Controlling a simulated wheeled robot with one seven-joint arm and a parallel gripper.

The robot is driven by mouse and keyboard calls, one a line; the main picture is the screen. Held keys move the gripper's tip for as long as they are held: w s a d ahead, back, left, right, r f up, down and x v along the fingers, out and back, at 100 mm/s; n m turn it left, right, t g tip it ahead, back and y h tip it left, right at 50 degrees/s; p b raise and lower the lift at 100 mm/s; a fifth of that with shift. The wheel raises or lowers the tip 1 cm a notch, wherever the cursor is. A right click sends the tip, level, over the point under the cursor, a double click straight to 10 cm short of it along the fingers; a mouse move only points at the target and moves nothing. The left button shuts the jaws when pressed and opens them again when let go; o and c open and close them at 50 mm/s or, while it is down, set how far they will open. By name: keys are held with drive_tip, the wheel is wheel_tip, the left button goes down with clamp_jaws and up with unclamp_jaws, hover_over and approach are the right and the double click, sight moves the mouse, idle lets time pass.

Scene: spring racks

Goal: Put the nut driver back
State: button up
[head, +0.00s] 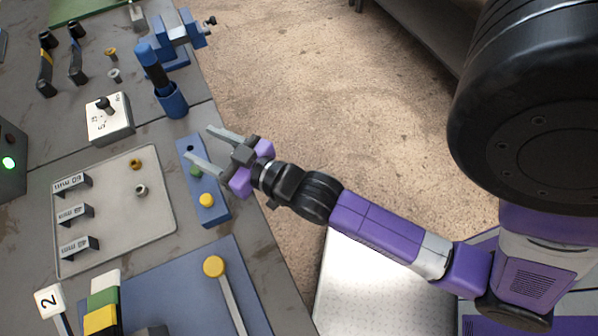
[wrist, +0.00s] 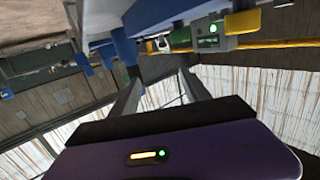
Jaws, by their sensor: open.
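A blue-handled tool (head: 151,66), the likeliest nut driver, stands tilted in a blue cup (head: 173,103) near the bench's right edge in the head view. Its lower end is hidden in the cup, so I cannot confirm its tip. My gripper (head: 200,145) is open and empty, with its fingers pointing up-left. It is below the cup in the picture, over or beside the blue block with green and yellow knobs (head: 213,213), apart from the tool. The wrist view shows the two spread fingers (wrist: 160,92) with nothing held between them.
A blue vise (head: 172,40) stands beyond the cup. A grey tray (head: 120,225) with labelled holders and small nuts lies left. A yellow-knobbed rod (head: 214,267) is over a blue mat (head: 185,290). A box with a green light (head: 8,162) is far left. Open floor lies right.

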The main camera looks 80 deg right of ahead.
drive_tip(key=s+a, duration=0.2)
drive_tip(key=s, duration=0.1)
drive_tip(key=s+a+n+y, duration=0.1)
drive_tip(key=s+a, duration=0.1)
drive_tip(key=s, duration=0.2)
drive_tip(key=s+a+f+y, duration=0.1)
drive_tip(key=s+a, duration=0.1)
drive_tip(key=s, duration=0.1)
drive_tip(key=shift+s+a+f+n, duration=0.1)
drive_tip(key=shift+s+a+n, duration=0.1)
drive_tip(key=shift+a+n, duration=0.15)
drive_tip(key=s+a+r+n+g+y, duration=0.1)
drive_tip(key=s+a+r+y, duration=0.2)
drive_tip(key=s, duration=0.7)
drive_tip(key=shift+s+a+n, duration=0.25)
drive_tip(key=shift+a+n, duration=0.05)
drive_tip(key=shift+n, duration=0.05)
